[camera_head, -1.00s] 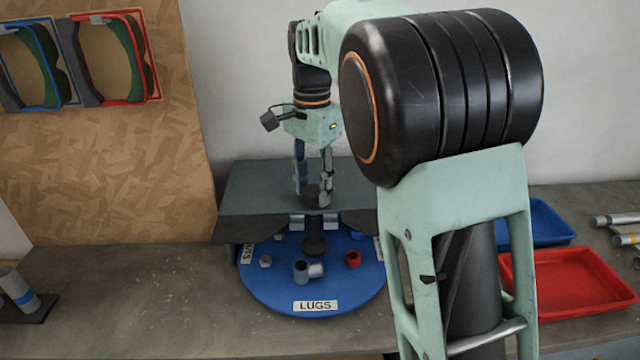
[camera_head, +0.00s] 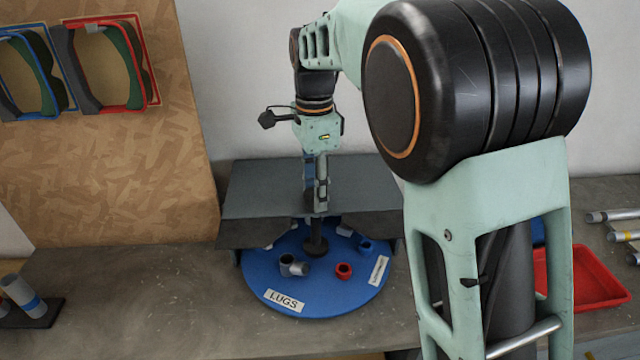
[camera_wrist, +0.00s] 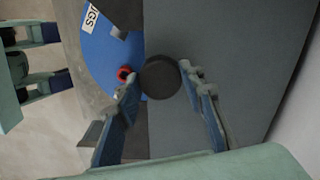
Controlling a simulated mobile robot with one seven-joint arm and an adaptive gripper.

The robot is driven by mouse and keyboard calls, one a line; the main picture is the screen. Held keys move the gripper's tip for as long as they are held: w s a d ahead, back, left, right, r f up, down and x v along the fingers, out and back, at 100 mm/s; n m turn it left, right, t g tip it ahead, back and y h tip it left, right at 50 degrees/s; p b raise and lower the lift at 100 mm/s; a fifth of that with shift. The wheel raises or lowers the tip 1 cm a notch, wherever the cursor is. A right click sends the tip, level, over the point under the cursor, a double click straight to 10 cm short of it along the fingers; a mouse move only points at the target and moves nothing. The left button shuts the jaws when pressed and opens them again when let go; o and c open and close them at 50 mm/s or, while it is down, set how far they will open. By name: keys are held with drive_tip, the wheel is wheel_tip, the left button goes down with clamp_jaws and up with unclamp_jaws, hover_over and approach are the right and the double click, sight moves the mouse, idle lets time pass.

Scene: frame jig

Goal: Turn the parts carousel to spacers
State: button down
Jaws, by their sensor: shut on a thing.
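The parts carousel (camera_head: 330,300) is a round blue disc on the bench, its rear half under a grey cover plate. Its "LUGS" label (camera_head: 285,301) faces front left; it also shows in the wrist view (camera_wrist: 90,18). A second white label (camera_head: 379,270) is at the right rim, too small to read. A dark post (camera_head: 316,237) stands at the disc's centre. My gripper (camera_head: 317,208) is above the plate, shut on the dark round knob, which shows between both fingers in the wrist view (camera_wrist: 160,78). In the head view the fingers mostly hide the knob.
A grey and dark fitting (camera_head: 293,266), a red ring (camera_head: 344,270) and a blue ring (camera_head: 366,246) lie on the disc. A red tray (camera_head: 585,280) is at right, partly behind my arm.

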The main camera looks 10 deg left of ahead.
drive_tip(key=shift+d+r+m+p, duration=0.1)
drive_tip(key=shift+m+p, duration=1.7)
drive_tip(key=shift+m, duration=1.4)
drive_tip(key=shift+m+p, duration=1.3)
drive_tip(key=shift+m, duration=0.9)
drive_tip(key=shift+m+p, duration=0.3)
drive_tip(key=shift+m, duration=0.4)
drive_tip(key=c, duration=1.3)
unclamp_jaws()
drive_tip(key=shift+o, duration=0.2)
wheel_tip(320, 180, up, 12)
